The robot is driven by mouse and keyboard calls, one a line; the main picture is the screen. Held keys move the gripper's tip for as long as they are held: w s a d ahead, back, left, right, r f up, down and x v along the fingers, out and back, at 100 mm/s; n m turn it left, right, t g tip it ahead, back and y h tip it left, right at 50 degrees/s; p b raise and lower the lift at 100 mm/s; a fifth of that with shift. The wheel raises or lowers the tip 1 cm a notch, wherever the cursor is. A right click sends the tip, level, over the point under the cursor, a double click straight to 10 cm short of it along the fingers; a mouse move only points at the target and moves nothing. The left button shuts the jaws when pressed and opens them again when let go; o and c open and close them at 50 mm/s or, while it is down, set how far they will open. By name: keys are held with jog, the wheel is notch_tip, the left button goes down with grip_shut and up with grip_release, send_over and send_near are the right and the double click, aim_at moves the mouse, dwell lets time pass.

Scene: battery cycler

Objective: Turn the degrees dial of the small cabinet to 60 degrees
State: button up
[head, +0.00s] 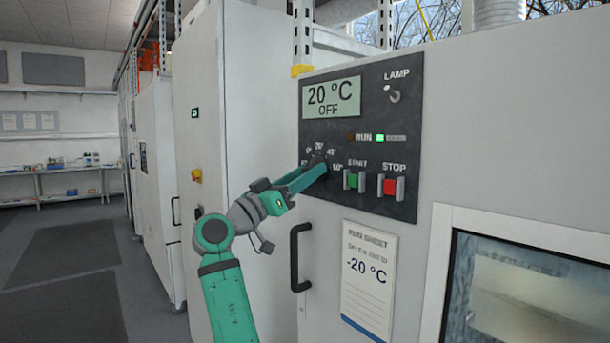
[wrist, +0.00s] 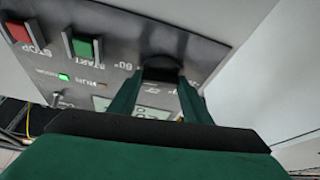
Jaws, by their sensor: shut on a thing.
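The dark degrees dial (head: 317,159) is on the black control panel (head: 408,128) of the cabinet, below the display (head: 332,96), which reads 20 °C and OFF. Pale degree marks ring the dial, with 60° at its right. My green gripper (head: 314,176) reaches it from the lower left and is shut on the dial. In the wrist view the two fingers (wrist: 158,92) stand on either side of the dark dial (wrist: 162,68). The dial's pointer is hidden or too small to read.
Right of the dial are a green START button (head: 354,181) and a red STOP button (head: 391,187). A lamp switch (head: 393,93) is above. A black door handle (head: 300,257) and a run sheet (head: 369,278) reading -20 °C are below. A tall cabinet (head: 240,100) stands left.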

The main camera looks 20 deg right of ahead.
jog(key=o, duration=1)
jog(key=shift+d, duration=0.15)
jog(key=shift+f, duration=0.1)
jog(key=shift+v, duration=5.4)
